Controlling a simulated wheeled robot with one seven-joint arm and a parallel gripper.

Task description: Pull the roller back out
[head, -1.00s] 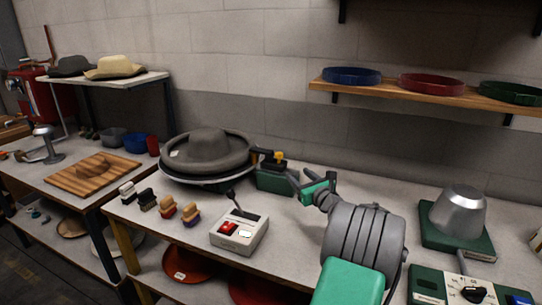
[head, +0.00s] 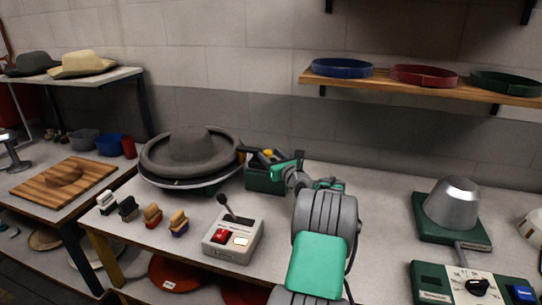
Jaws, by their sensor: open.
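The grey hat (head: 192,146) lies on a round turntable (head: 168,182) at the back of the bench. Beside its right edge stands a green unit (head: 262,181); on it, a dark part with a yellow piece, which looks like the roller (head: 267,154), sits near the brim. Whether it touches the brim is too small to tell. My gripper (head: 280,167) has its green fingers open right beside the yellow piece, on its right. The fingers partly cover the unit, and I cannot tell whether they touch the roller.
A control box (head: 233,238) with a lever and a red button stands in front of the turntable. Several brushes (head: 153,215) are left of it. A metal dome on a green base (head: 453,205) stands at the right. A shelf (head: 440,84) with hat bands hangs above.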

